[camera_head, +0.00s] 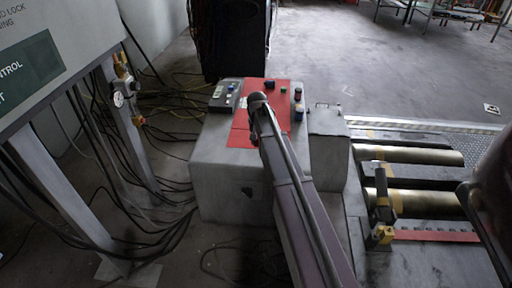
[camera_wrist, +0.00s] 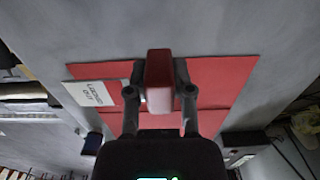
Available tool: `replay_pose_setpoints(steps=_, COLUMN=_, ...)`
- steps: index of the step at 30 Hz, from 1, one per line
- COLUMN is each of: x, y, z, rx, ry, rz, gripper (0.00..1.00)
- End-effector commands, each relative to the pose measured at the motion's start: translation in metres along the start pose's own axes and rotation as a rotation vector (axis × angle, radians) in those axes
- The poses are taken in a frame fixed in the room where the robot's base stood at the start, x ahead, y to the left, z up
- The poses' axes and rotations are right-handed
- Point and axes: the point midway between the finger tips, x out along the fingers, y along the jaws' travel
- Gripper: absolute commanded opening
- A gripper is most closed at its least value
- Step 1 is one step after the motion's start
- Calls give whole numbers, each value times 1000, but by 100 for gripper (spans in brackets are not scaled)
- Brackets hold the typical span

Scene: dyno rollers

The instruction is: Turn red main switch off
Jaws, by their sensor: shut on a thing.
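The red switch (camera_wrist: 159,72) is a block-shaped handle standing out from a red panel (camera_wrist: 222,78) in the wrist view. My gripper (camera_wrist: 160,85) has one finger on each side of it and is shut on it. The fingers line up with the handle's long sides. In the head view the red panel (camera_head: 240,135) lies on top of a grey cabinet (camera_head: 225,172). My arm reaches over it from the lower right and hides the switch there. The part of the panel below my gripper is covered by the wrist.
A white tag with black lettering (camera_wrist: 92,93) lies left of the switch. A small button box (camera_head: 225,95) and several knobs sit around the panel. Brass rollers (camera_head: 425,204) lie to the right. Cables, a gauge (camera_head: 119,99) and a signboard stand are at left.

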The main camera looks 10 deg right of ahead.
Motion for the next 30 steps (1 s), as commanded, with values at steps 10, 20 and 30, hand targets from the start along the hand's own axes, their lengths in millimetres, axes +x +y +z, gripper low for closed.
replay_pose_setpoints(steps=10, x=1, y=-1, z=-8, rx=0, ry=0, rz=0, gripper=0)
replay_pose_setpoints(steps=20, x=10, y=0, z=-8, rx=1, ry=0, rz=0, gripper=0)
replay_pose_setpoints(steps=30, x=34, y=0, z=-8, rx=1, ry=0, rz=0, gripper=0)
